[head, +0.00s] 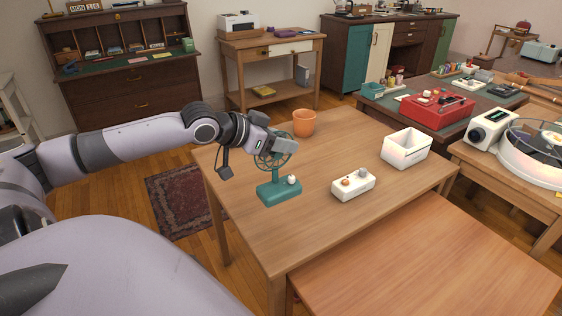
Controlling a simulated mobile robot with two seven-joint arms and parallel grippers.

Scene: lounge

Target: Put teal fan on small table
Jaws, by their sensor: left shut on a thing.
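The teal fan (278,191) is upright at the left part of a wooden table (310,228). My left gripper (279,147) reaches in from the left and is shut on the fan's upper part, partly hiding its round cage. The fan's base is at or just above the tabletop; I cannot tell whether it touches. A second, lower wooden table (430,265) with a bare top stands in front at the right. Which of the two is the small table is not clear from the view. My right gripper is not in view.
An orange pot (304,123), a white box with knobs (353,184) and a white open bin (406,148) stand on the fan's table. Its front part is clear. A dark table with a red case (437,107) is behind at the right.

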